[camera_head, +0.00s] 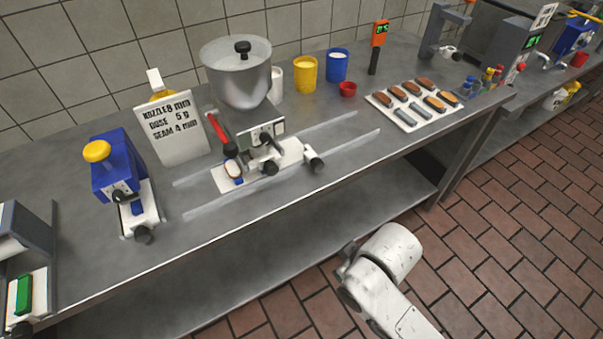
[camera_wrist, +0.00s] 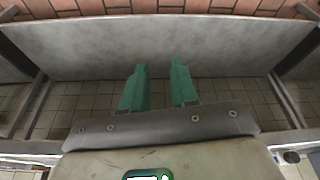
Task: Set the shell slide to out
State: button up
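The shell slide appears to be the white plate (camera_head: 228,179) at the front of the hopper station in the head view. An oval piece, brown and blue, lies on it. A black knob (camera_head: 270,168) and a white-sided black knob (camera_head: 314,160) sit to its right; I cannot tell which belongs to the slide. The steel hopper (camera_head: 236,84) stands behind. My gripper (camera_wrist: 161,68) shows in the wrist view with two green fingers apart and nothing between them. In the head view my arm is in front of the bench, well away from the slide; the fingers are hidden there.
A blue press (camera_head: 111,168) with a yellow knob stands left of a sign (camera_head: 174,129). A white tray (camera_head: 408,117) of shells lies right, near yellow (camera_head: 305,74) and blue (camera_head: 336,66) cups. The bench has a lower shelf (camera_head: 270,230). The brick floor in front looks clear.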

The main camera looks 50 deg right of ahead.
jog(key=shift+o, duration=1.4)
jog(key=w+d+t+b, duration=0.1)
jog(key=w+d+f+m+t+b, duration=0.1)
jog(key=w, duration=0.1)
jog(key=w+d+t+h+b, duration=0.1)
jog(key=shift+w+d+f+t, duration=0.1)
jog(key=shift+w+f+t, duration=0.05)
jog(key=shift+w+t, duration=0.2)
jog(key=shift+o, duration=1.2)
jog(key=w+d+t+b, duration=0.1)
jog(key=w+d+r+m+t+b, duration=0.1)
jog(key=w+d+t+h+b, duration=0.1)
jog(key=shift+w+r+m+t, duration=0.2)
jog(key=shift+r+m+t, duration=0.05)
jog(key=shift+r+m, duration=0.15)
jog(key=m+t+h+b, duration=0.2)
jog(key=t+h+b, duration=0.15)
jog(key=t, duration=0.25)
send_near(319, 169)
jog(key=shift+y, duration=0.25)
jog(key=x, duration=1)
jog(key=shift+w+d, duration=0.1)
jog(key=shift+d, duration=0.2)
jog(key=shift+c, duration=0.4)
grip_shut()
